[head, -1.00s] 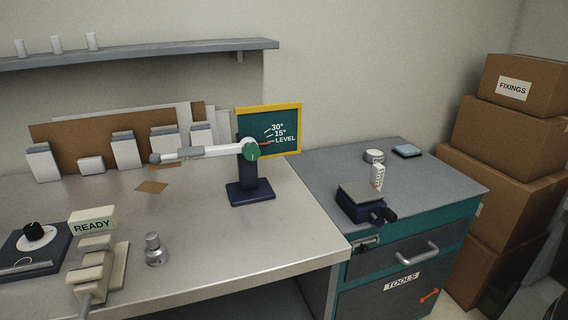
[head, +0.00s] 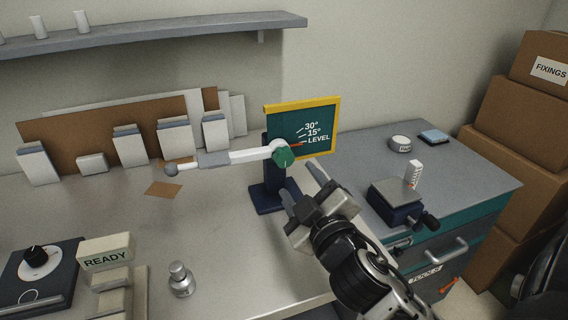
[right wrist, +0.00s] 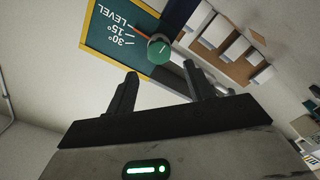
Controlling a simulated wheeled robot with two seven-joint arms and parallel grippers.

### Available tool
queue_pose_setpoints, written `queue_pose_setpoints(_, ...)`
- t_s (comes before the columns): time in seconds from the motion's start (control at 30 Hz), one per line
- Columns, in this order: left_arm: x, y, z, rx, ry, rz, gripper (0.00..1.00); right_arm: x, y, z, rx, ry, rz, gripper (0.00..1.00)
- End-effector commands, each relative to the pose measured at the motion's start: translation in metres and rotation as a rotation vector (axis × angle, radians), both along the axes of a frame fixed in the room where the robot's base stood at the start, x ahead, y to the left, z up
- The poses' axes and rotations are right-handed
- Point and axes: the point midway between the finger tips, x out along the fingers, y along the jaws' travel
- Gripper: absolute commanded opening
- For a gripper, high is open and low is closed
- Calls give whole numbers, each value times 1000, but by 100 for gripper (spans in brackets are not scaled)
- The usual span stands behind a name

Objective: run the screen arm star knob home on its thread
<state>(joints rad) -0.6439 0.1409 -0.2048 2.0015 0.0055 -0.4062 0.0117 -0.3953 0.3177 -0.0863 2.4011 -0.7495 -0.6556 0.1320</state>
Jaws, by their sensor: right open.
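The green star knob (head: 283,157) sits at the pivot of the white screen arm (head: 245,156), in front of the dark blue stand (head: 272,190). The arm reaches left, close to level, and ends in a grey ball. Behind the knob is a green board (head: 318,128) with a yellow frame and the marks 30°, 15° and LEVEL. My right gripper (head: 300,184) is open and empty, below and right of the knob, apart from it. In the right wrist view the knob (right wrist: 159,48) shows beyond and between the open fingers (right wrist: 160,90). My left gripper is not in view.
A tool cabinet with a small dark vise (head: 398,200) stands at the right, and stacked boxes (head: 520,120) beyond it. A READY block (head: 106,252), a metal weight (head: 181,280) and a dial unit (head: 40,268) are at the front left. The bench middle is clear.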

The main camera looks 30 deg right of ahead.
Motion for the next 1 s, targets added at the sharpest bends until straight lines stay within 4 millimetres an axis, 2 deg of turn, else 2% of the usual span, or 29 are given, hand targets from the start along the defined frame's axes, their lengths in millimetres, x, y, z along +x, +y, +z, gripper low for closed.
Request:
queue_pose_setpoints(0.23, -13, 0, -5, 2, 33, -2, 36, 34, -8, 2, -2, 0, -1, 53)
queue_pose_setpoints(0.63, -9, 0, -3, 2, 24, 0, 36, 80, -20, 1, -2, 0, -1, 53)
queue_pose_setpoints(0.77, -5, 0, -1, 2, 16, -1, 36, 77, -19, -1, 1, 3, 0, 17)
queue_pose_setpoints(0.8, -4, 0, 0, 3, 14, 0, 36, 77, -19, -1, 1, 3, 0, 14)
queue_pose_setpoints(0.83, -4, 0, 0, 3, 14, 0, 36, 77, -19, -1, 1, 3, 0, 14)
queue_pose_setpoints(0.87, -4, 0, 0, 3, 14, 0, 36, 77, -19, -1, 1, 3, 0, 43)
queue_pose_setpoints(0.9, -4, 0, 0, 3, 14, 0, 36, 77, -18, -1, 2, 3, 0, 52)
queue_pose_setpoints(1.0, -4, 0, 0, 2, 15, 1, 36, 77, -18, -1, 2, 3, 0, 52)
